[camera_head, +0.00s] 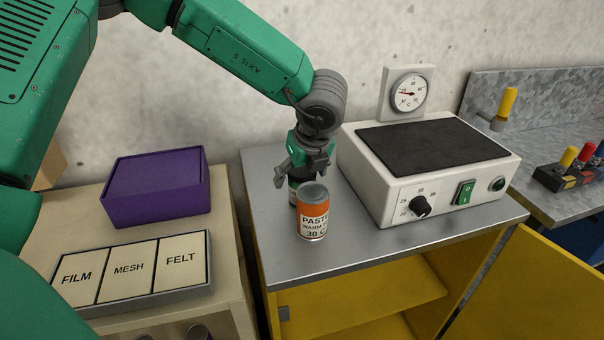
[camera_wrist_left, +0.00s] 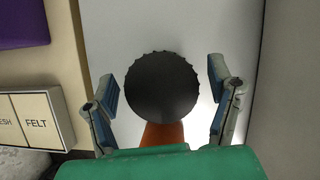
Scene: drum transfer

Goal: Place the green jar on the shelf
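A yellow shelf (camera_head: 375,290) shows inside the open cabinet below the top. My right gripper is not in view.
A white hotplate (camera_head: 440,165) with a dark top takes up the right side. On the left table are a purple box (camera_head: 156,187) and a labelled tray (camera_head: 210,265). A yellow door (camera_head: 535,285) hangs open.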

